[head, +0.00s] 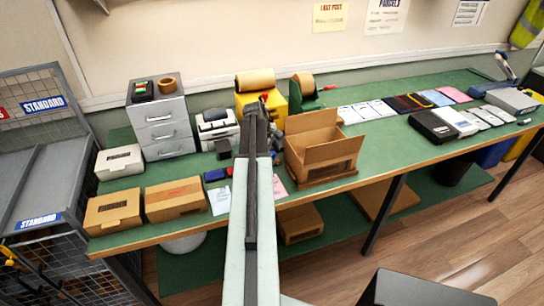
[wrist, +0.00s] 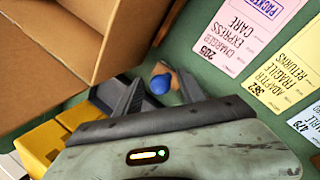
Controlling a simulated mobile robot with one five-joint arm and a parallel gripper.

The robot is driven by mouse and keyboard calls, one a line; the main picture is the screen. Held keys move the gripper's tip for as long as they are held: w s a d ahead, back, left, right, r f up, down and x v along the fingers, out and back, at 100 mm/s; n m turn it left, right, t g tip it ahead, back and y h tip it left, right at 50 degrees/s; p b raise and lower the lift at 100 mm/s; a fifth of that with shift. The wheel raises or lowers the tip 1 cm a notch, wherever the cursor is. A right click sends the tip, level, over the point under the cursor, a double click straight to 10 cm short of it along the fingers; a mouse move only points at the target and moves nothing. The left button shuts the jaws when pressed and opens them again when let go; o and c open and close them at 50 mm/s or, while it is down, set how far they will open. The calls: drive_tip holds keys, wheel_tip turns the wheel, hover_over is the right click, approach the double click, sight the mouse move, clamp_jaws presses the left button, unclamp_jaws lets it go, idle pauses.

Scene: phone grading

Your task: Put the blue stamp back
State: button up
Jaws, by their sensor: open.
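The blue stamp (wrist: 160,84) shows in the wrist view as a rounded blue part with a tan part behind it. It appears in the gap between the two fingers of my gripper (wrist: 157,92). The fingers are spread apart, and I cannot tell whether either one touches the stamp. In the head view my arm reaches over the table, and I cannot make out the stamp there. The stamp's resting place is not clear in either view.
An open cardboard box (head: 313,150) stands right of my arm; it also fills the wrist view's upper left (wrist: 60,60). Printed labels (wrist: 240,35) lie on the green table (head: 420,150). A dark blue pad (head: 215,175) lies left of my arm. Grey drawers (head: 160,125) stand further left.

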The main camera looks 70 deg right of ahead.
drive_tip(key=p+v, duration=1.1)
drive_tip(key=v, duration=0.1)
drive_tip(key=shift+r, duration=0.1)
